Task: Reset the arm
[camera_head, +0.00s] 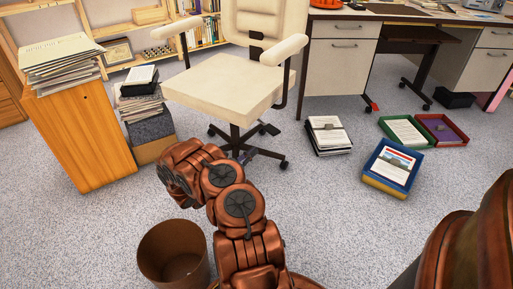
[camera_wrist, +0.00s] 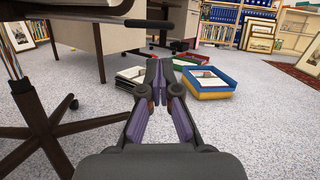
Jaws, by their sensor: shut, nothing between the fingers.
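My copper-coloured arm (camera_head: 238,205) rises from the bottom of the head view, bent at its joints in front of the office chair. My gripper (camera_wrist: 160,68) points forward over the carpet in the wrist view. Its dark fingers with purple pads come together at the tips, shut with nothing held. In the head view the gripper is mostly hidden behind the arm; only a small part shows near the chair base.
A cream office chair (camera_head: 235,85) stands just beyond the arm. A brown bin (camera_head: 174,255) is left of it, and a wooden cabinet (camera_head: 85,135) is farther left. Paper trays (camera_head: 393,167) and a paper stack (camera_head: 328,135) lie right, before the desk (camera_head: 340,65). Carpet between is clear.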

